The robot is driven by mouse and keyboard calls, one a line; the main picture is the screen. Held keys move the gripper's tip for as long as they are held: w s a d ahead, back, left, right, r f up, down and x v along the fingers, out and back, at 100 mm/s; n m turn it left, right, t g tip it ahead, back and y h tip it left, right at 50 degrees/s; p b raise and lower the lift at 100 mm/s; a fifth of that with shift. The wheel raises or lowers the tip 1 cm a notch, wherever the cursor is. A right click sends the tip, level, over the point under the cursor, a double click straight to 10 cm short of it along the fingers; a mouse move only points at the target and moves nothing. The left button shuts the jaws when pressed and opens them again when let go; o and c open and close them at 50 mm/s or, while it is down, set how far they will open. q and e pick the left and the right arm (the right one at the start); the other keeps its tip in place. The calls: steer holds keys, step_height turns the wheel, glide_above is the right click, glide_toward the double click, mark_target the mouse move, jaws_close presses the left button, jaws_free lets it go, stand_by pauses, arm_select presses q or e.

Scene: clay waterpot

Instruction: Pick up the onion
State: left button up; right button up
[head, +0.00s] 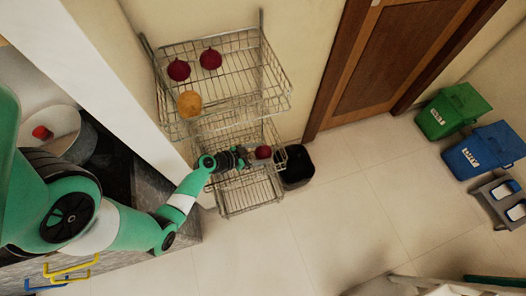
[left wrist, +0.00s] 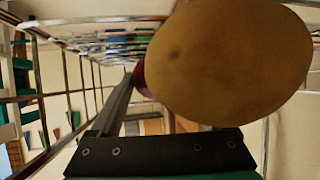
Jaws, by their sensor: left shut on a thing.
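A dark red onion (head: 263,152) is at the tips of my left gripper (head: 246,156), by the middle basket of the wire rack. The gripper is shut on it. In the left wrist view only a dark red edge of the onion (left wrist: 139,78) shows beside the finger. A large yellow-brown round vegetable (left wrist: 225,60) hides the rest of it and much of the jaws there. Two more red onions (head: 210,59) and a yellow-brown round vegetable (head: 189,104) lie in the top basket. My right gripper is not in view.
The wire rack (head: 276,98) stands against the wall, its top basket above my gripper. A black bin (head: 296,166) is just right of it. Green (head: 453,109) and blue (head: 484,148) bins stand at far right. The middle floor is clear.

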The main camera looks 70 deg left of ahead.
mark_target(263, 148)
arm_select(q)
steer(key=shift+r, duration=0.15)
steer(key=shift+r+p, duration=0.3)
step_height(263, 148, up, 2)
steer(key=shift+r+p, duration=0.2)
steer(key=shift+p, duration=0.6)
steer(key=w+d+r+p, duration=0.5)
steer(key=d+r+p, duration=0.4)
steer(key=d+p, duration=0.3)
steer(key=shift+w+d+r, duration=0.15)
steer(key=shift+d+r, duration=0.25)
steer(key=shift+d, duration=0.1)
